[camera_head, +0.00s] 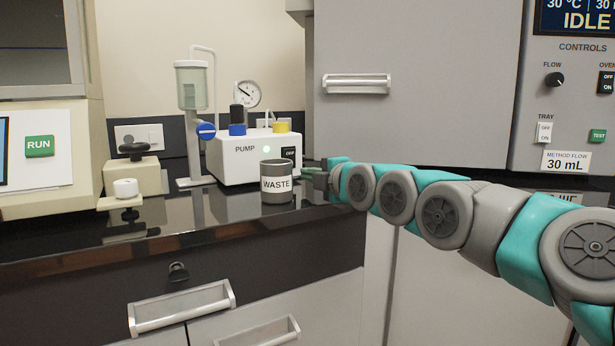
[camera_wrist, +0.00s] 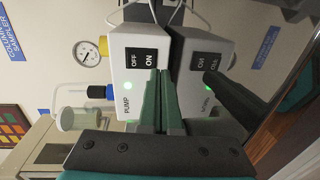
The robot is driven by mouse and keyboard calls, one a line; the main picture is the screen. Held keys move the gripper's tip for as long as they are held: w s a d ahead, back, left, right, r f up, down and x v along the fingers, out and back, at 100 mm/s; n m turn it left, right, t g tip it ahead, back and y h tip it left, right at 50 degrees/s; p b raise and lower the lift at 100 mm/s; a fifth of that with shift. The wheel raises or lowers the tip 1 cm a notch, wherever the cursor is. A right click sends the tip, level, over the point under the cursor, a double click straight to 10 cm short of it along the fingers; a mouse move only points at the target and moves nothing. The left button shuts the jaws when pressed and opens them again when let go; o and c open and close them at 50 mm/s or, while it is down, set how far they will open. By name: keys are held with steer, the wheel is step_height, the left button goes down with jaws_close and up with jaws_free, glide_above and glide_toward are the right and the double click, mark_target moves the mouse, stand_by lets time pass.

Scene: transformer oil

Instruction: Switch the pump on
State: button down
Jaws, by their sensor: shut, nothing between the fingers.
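The pump (camera_head: 235,160) is a white box on the dark counter, with a small green light lit on its front. Its black switch (camera_head: 288,152) shows the OFF label in the head view; its lower part is hidden behind the WASTE beaker (camera_head: 276,188). In the wrist view the pump (camera_wrist: 122,50) appears turned on its side, and both the OFF and ON labels of the switch (camera_wrist: 142,62) show. My gripper (camera_head: 312,172) is shut and empty in front of the pump's right side. In the wrist view its green fingertips (camera_wrist: 165,74) are close beside the ON half; I cannot tell if they touch.
The beaker stands close in front of the pump, left of my gripper. A gauge (camera_head: 247,94) and a stand with a glass vessel (camera_head: 191,88) are behind and left. A grey cabinet (camera_head: 420,80) rises on the right. The glossy counter (camera_wrist: 210,30) mirrors the pump.

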steer(key=f+v, duration=0.1)
steer(key=v, duration=0.7)
steer(key=shift+s+f+b, duration=0.3)
steer(key=shift+f+b, duration=0.15)
